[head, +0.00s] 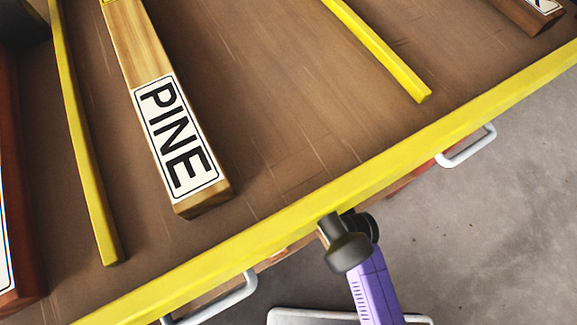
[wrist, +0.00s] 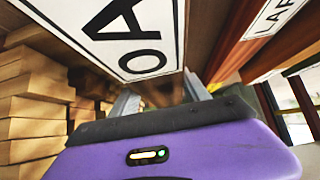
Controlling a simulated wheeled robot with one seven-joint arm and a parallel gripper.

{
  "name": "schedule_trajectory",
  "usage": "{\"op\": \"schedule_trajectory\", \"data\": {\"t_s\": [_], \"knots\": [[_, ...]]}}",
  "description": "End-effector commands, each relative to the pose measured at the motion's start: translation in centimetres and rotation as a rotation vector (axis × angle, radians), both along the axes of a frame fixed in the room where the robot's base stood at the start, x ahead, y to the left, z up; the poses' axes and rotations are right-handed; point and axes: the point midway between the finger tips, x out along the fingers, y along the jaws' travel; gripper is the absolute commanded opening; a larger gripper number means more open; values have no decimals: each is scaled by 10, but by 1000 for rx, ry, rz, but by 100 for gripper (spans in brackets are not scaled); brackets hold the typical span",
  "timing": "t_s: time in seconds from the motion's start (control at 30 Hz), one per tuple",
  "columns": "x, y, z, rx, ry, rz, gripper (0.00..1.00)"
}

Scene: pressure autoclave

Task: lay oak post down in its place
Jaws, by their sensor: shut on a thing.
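In the wrist view the oak post (wrist: 85,12) shows its white label, with the letters "O" and "A" readable, just above and ahead of my gripper (wrist: 160,93). The two grey fingertips are shut on the post's near end; most of its length is out of frame. In the head view only a purple part of my arm shows at the bottom, and the gripper and the oak post cannot be made out there. A post labelled PINE (head: 190,135) lies on the brown wooden deck (head: 300,120), between two yellow strips.
The yellow strips (head: 85,150) and (head: 385,55) divide the deck, and a yellow rim (head: 330,190) edges it. The bay right of the pine post is bare. Reddish posts show at the left edge (head: 12,130) and top right (head: 520,14). The wrist view shows stacked timber (wrist: 35,105) and a LARCH-like label (wrist: 272,18).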

Motion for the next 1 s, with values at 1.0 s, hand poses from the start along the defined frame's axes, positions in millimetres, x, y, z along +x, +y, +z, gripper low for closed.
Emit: {"op": "schedule_trajectory", "data": {"t_s": [1.0], "knots": [[75,50,-33,3,-7,0,0]]}}
